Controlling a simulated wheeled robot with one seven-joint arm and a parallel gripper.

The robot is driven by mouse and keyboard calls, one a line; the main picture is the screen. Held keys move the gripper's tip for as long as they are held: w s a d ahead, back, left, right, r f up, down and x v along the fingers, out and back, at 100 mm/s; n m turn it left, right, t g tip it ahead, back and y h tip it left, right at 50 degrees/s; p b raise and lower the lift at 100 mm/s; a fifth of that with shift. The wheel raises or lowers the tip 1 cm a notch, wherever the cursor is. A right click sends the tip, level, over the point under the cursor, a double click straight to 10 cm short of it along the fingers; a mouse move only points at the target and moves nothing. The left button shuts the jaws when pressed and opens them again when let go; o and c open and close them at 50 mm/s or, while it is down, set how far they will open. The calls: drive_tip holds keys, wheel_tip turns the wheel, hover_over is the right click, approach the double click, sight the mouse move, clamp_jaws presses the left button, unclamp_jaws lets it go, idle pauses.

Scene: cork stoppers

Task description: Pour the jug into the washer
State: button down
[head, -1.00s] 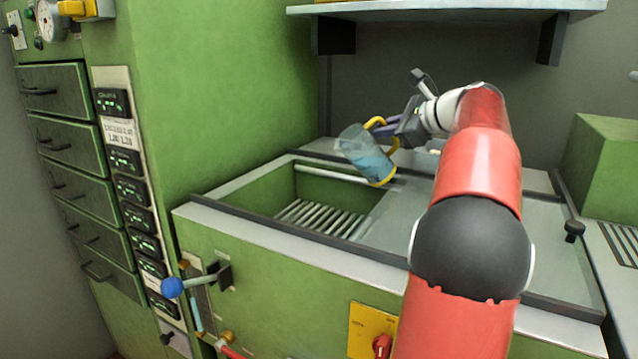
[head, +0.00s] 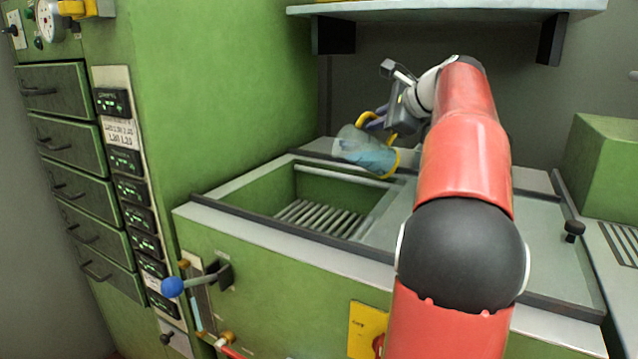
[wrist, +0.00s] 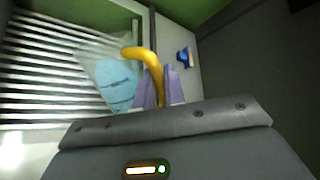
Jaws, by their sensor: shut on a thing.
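The clear jug (head: 362,150) with a yellow handle and yellow base hangs in my gripper (head: 382,120) above the washer. It is tilted strongly, its mouth toward the left over the washer's opening. Blue liquid shows inside it. In the wrist view my gripper's purple fingers (wrist: 158,88) are shut on the yellow handle, and the jug (wrist: 112,75) lies over the slatted grate. The washer (head: 285,235) is a green bench with a grey rim. Its opening has a grate of bars (head: 322,217) at the bottom. I cannot tell whether liquid is leaving the jug.
A tall green cabinet (head: 225,90) stands left of the opening. A grey shelf (head: 440,10) hangs above at the back. A lever with a blue knob (head: 172,287) sticks out at the washer's front. A green box (head: 606,165) stands at the right.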

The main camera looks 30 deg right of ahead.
sight(358, 122)
drive_tip(key=shift+a+r, duration=0.1)
drive_tip(key=shift+a, duration=0.1)
drive_tip(key=shift+w+a+n+h, duration=0.1)
drive_tip(key=shift+a+n+h, duration=0.15)
drive_tip(key=shift+n+h, duration=0.05)
drive_tip(key=shift+w+a+n+g+h+b, duration=0.1)
drive_tip(key=shift+a+n+g+h+b, duration=0.3)
drive_tip(key=shift+b, duration=0.55)
drive_tip(key=shift+w+a+f+n+h, duration=0.15)
drive_tip(key=shift+a+h, duration=0.05)
drive_tip(key=shift+a, duration=0.4)
drive_tip(key=shift+w+a+f+n+h, duration=0.1)
drive_tip(key=shift+w+a+n+h, duration=0.1)
drive_tip(key=shift+a, duration=0.4)
drive_tip(key=shift+a+b, duration=0.3)
drive_tip(key=shift+b, duration=0.05)
drive_tip(key=shift+w+a+r+n+h+p, duration=0.2)
drive_tip(key=shift+a+r+n+h+p, duration=0.2)
drive_tip(key=shift+a+h, duration=0.2)
idle(0.3)
